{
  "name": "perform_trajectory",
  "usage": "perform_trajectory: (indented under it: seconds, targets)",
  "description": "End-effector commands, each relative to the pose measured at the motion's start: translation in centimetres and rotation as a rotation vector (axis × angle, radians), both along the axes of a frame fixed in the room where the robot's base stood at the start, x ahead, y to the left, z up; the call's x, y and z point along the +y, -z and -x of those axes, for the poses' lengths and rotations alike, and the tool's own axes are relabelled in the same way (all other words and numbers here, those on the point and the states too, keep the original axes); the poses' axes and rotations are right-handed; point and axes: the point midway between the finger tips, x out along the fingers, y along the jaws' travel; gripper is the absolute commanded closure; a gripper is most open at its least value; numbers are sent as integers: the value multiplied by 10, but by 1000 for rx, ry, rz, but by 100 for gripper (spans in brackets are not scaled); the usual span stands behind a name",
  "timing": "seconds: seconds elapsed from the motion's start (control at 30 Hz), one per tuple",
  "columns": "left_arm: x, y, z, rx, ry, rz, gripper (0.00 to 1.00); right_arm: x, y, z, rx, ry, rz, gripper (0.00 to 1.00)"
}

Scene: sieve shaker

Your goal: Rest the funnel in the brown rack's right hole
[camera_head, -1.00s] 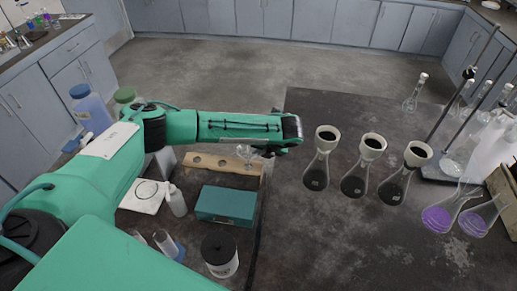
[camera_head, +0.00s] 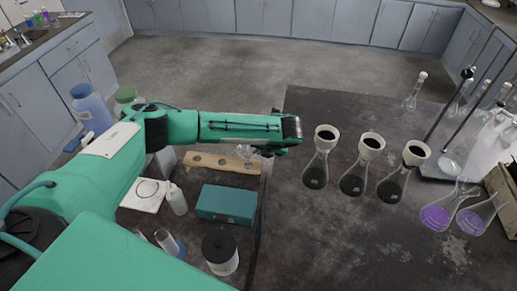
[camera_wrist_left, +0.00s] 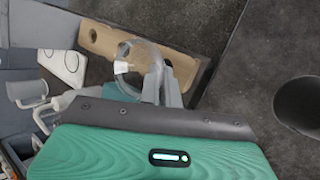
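The brown rack (camera_head: 208,168) is a low wooden block with a row of round holes, on the table left of centre. It also shows in the left wrist view (camera_wrist_left: 125,46). The clear glass funnel (camera_head: 244,151) is at the rack's right end, in front of my left gripper (camera_head: 268,150). In the left wrist view the funnel (camera_wrist_left: 128,62) is by the grey fingers (camera_wrist_left: 160,84), which look closed on its edge. The funnel overlaps the rack's right end; its stem is hard to make out, and I cannot tell whether it touches the rack. My right gripper is not in view.
A teal box (camera_head: 226,204), a white bottle (camera_head: 177,199) and a black-lidded jar (camera_head: 220,252) stand in front of the rack. Flasks with dark contents (camera_head: 353,180) stand to the right. Open tabletop (camera_head: 330,245) lies at front right.

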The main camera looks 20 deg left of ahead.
Motion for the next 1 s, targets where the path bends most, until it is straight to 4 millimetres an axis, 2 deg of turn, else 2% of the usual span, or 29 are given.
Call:
perform_trajectory:
  seconds: [0.37, 1.0]
  targets:
    - [0, 2, 0, 1, 0, 0, 100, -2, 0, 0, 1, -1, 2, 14]
    - [0, 20, 0, 1, -1, -1, 100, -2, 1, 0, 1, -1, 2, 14]
